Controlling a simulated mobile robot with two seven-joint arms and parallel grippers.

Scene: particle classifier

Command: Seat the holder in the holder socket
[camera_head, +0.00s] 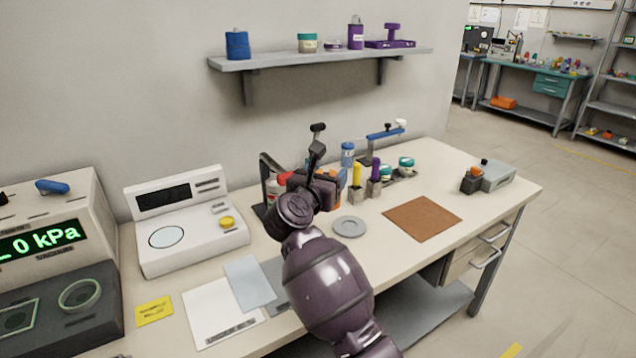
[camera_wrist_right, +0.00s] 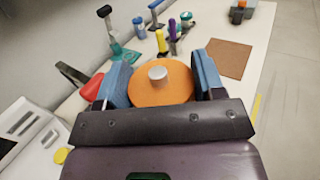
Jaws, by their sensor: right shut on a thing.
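My right gripper (camera_wrist_right: 160,82) is shut on an orange round piece (camera_wrist_right: 150,95) with a pale knob on top, seen between the blue finger pads in the wrist view; this looks like the holder. In the head view my right gripper (camera_head: 318,185) is above the back middle of the bench, and my own wrist hides most of the piece. A dark unit (camera_head: 60,318) at the far left has a round green-rimmed ring (camera_head: 80,294) and a square green outline (camera_head: 17,316). I cannot tell which is the holder socket. The gripper is well to the right of this unit. My left gripper is not in view.
A white instrument (camera_head: 190,232) stands left of my arm. A grey dish (camera_head: 349,226), yellow-handled tool (camera_head: 356,176), purple-handled tool (camera_head: 375,172) and several jars stand close to the gripper. A brown mat (camera_head: 422,218) lies right. A shelf (camera_head: 320,60) hangs above.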

